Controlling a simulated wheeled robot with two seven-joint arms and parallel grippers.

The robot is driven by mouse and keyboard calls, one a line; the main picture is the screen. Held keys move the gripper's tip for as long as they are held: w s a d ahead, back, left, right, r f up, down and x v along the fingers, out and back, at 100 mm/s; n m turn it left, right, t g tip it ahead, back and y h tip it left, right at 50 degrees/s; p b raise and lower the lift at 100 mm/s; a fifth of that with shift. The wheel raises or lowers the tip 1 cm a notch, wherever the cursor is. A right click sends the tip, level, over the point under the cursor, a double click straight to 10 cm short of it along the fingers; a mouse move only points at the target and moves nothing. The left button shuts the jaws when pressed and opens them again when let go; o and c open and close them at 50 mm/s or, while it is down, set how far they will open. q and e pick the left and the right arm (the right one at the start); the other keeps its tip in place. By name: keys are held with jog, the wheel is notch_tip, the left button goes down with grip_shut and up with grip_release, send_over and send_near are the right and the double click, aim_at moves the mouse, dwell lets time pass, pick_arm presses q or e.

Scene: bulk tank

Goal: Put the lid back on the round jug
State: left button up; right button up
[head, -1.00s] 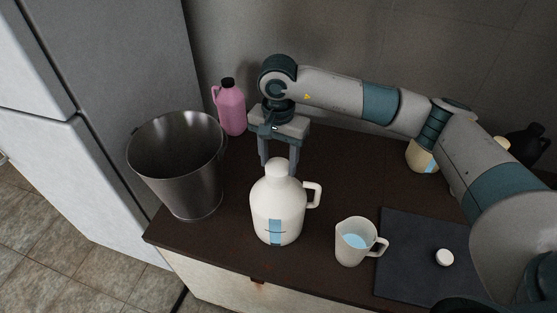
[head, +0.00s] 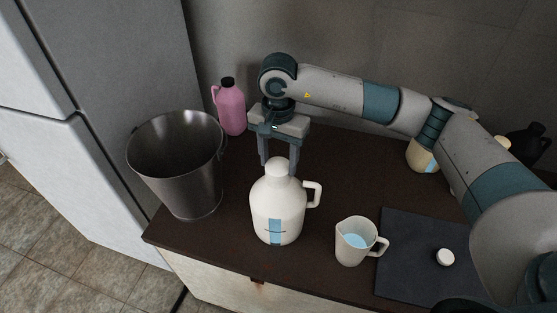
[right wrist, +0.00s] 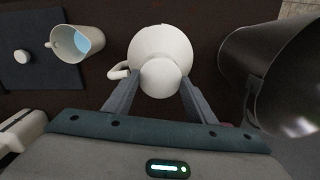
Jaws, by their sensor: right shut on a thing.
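The round jug (head: 264,213) is white with a side handle and a blue label, upright on the dark counter. In the right wrist view I see the jug (right wrist: 161,42) from above. A white rounded lid (head: 276,167) is at the top of its neck; in the right wrist view the lid (right wrist: 160,79) sits between my fingers. My right gripper (head: 279,170) points down from behind the jug and is shut on the lid. No gap shows between lid and neck, but I cannot tell whether it is fully seated. My left gripper is out of view.
A metal bucket (head: 185,180) stands left of the jug, a pink bottle (head: 231,110) behind. A measuring cup (head: 351,248) with blue liquid is at the right. A small white disc (head: 445,257) lies on a dark mat (head: 405,265). A cream jug (head: 420,157) stands behind my arm.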

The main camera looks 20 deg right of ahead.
jog(key=shift+b, duration=0.9)
dwell(1.3)
jog(key=shift+f+b, duration=0.2)
jog(key=shift+b, duration=1.15)
dwell(1.3)
dwell(0.4)
jog(key=o, duration=1.6)
jog(key=shift+c, duration=0.2)
jog(key=shift+r, duration=0.15)
jog(key=shift+r+p, duration=0.55)
jog(key=shift+r, duration=2.85)
jog(key=shift+c, duration=0.2)
